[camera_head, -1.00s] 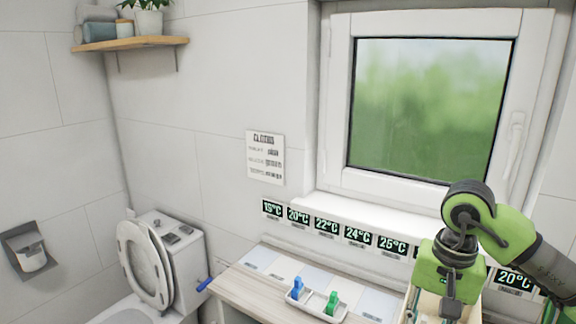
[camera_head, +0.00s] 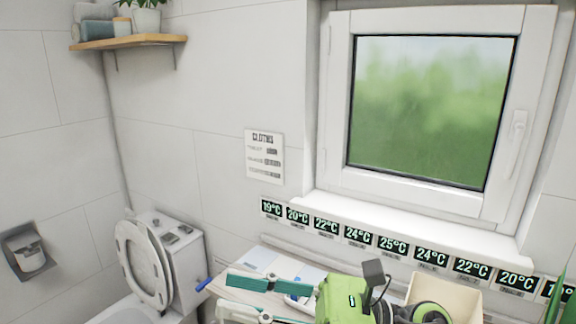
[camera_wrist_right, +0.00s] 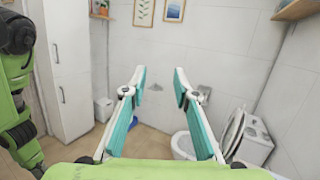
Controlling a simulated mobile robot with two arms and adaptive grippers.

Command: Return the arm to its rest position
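My right gripper (camera_head: 224,294) is low in the middle of the head view, over the near part of the counter, pointing left. Its two teal-lined fingers are spread apart with nothing between them. The right wrist view also shows the right gripper (camera_wrist_right: 159,78) open and empty, facing the room with the toilet. My right arm's green links reach to the bottom edge of the head view. A green arm link of mine stands at the left of the right wrist view. My left gripper is not in view.
A cream open box (camera_head: 455,293) stands on the counter right of my right gripper. The counter (camera_head: 256,258) runs under the window, with temperature labels (camera_head: 358,237) behind it. The toilet (camera_head: 150,262) is at the left. The small tray is mostly hidden behind my gripper.

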